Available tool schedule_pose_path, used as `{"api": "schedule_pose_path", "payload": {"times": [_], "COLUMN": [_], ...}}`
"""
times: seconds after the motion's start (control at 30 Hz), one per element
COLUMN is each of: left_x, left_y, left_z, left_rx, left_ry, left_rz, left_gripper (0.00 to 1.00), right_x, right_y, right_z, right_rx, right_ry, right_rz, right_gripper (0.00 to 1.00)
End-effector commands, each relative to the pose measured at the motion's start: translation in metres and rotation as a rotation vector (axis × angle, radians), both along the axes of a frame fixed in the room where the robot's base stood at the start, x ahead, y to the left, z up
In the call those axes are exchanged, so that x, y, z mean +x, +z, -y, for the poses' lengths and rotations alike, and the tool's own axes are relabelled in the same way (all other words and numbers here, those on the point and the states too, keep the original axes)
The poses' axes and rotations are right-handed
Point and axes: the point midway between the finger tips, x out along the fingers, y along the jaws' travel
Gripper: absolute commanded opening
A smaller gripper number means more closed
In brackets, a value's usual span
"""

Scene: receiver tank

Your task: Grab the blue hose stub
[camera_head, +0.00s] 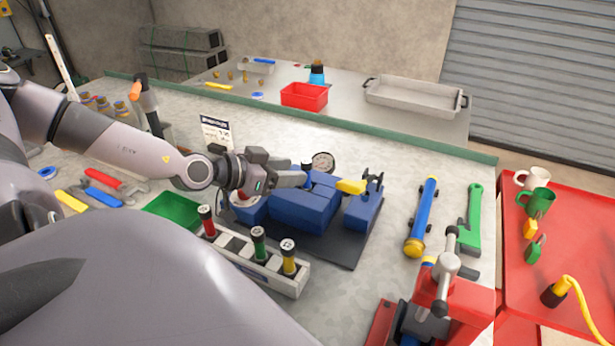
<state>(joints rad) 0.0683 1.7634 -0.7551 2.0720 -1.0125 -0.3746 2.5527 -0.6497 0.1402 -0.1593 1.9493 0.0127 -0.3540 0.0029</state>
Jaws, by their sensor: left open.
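The blue receiver tank (300,208) lies on a dark mat (345,247) in the middle of the bench, with a yellow lever (350,187) on top. My left gripper (301,177) reaches in from the left, with its fingers just above the tank's top left part. A small dark blue upright piece (307,169) shows right at the fingertips. It may be the blue hose stub, but it is partly hidden and I cannot tell whether the fingers touch it. The left gripper is open. My right gripper is not in view.
A round gauge (322,162) stands close behind the fingers. A rack (262,268) with several capped cylinders is in front. A green tray (172,211) is at left.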

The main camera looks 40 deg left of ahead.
Motion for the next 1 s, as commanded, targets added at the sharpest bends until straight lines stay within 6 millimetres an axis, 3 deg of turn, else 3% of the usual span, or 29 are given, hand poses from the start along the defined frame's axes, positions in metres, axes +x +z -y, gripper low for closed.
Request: {"api": "schedule_pose_path", "payload": {"times": [0.53,1.0], "left_x": [0.026,0.041], "left_y": [-0.017,-0.028], "left_z": [0.010,0.012], "left_rx": [-0.005,0.003], "left_ry": [0.002,0.004], "left_rz": [0.000,-0.002], "left_gripper": [0.50,0.50], "right_x": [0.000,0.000], "right_y": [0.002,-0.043], "right_z": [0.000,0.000], "right_rx": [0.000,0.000], "right_ry": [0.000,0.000], "right_rz": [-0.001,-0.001], "right_gripper": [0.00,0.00]}}
